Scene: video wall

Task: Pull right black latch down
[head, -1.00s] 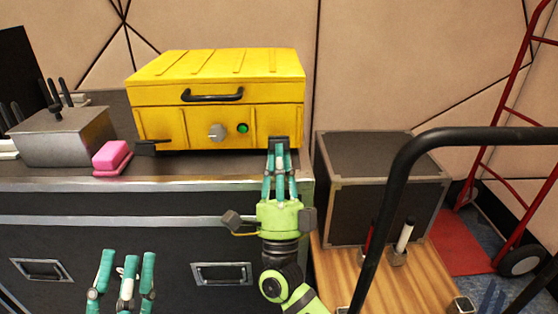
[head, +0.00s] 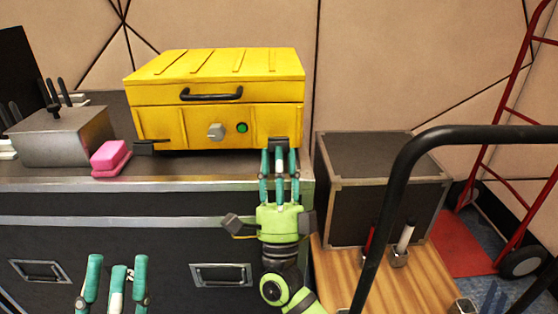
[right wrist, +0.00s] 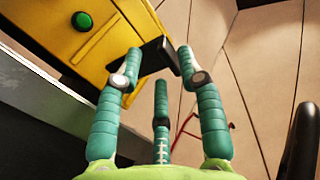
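The yellow case (head: 215,75) sits closed on the black flight case. Its right black latch (head: 279,143) is at the front right lower edge and stands out from the case. In the right wrist view the latch (right wrist: 171,57) lies between my fingertips, nearer the right finger. My right gripper (head: 279,158) is open just in front of and below the latch, its fingers spread to both sides. Whether a finger touches the latch I cannot tell. The left black latch (head: 145,147) stands out at the front left. My left gripper (head: 118,265) is open and empty at the lower left.
A pink block (head: 110,158) and a grey box with black handles (head: 65,137) stand left of the yellow case. A black box (head: 382,190) on a wooden cart and a thick black rail (head: 400,165) are right of my right arm. A red hand truck (head: 510,110) stands further right.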

